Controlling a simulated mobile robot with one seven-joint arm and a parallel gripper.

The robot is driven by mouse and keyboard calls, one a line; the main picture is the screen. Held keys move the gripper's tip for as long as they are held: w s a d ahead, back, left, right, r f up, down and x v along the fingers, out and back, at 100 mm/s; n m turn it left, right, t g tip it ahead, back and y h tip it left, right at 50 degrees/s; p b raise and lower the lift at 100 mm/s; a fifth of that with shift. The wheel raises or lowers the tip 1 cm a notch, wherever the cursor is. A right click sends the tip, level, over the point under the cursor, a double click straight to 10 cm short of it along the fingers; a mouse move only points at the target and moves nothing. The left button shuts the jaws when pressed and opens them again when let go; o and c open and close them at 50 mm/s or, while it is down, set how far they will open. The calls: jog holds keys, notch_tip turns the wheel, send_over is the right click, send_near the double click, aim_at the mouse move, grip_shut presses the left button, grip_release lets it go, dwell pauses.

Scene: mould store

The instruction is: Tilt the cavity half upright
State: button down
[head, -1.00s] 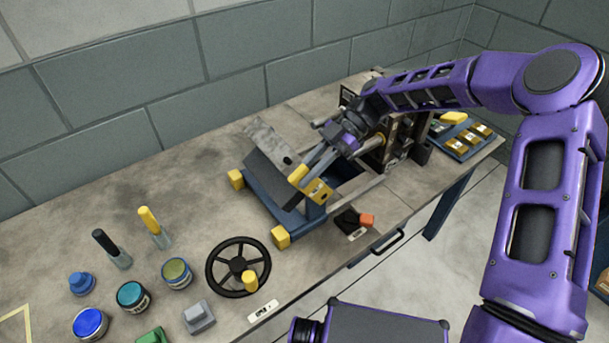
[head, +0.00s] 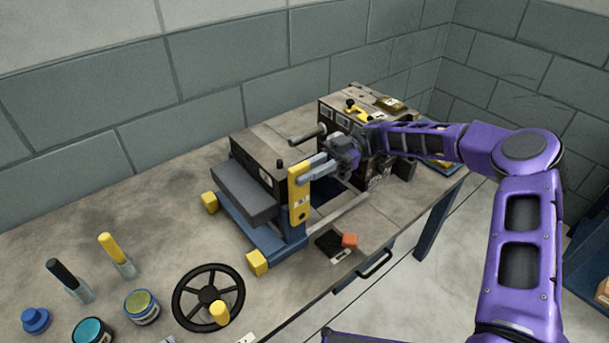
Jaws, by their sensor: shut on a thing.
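The cavity half (head: 258,147), a heavy dark block with a worn brownish top face, sits in a blue tilting frame (head: 240,222) with yellow corner blocks. A thick grey slab (head: 243,190) lies along its left side. A yellow bar (head: 299,196) stands nearly upright at the frame's near right side. My gripper (head: 308,168) reaches in from the right and is shut on the upper part of this bar. The contact is small in the picture. The other mould half (head: 345,128), a tall dark block, stands to the right beyond my gripper.
A black handwheel (head: 208,296) with a yellow knob stands at the front. Left of it are jars, a blue knob (head: 36,320) and two upright handles (head: 113,249).

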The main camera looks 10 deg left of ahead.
jog(key=shift+w+d, duration=0.1)
jog(key=c, duration=0.8)
grip_release()
notch_tip(320, 180, up, 10)
jog(key=shift+p, duration=0.35)
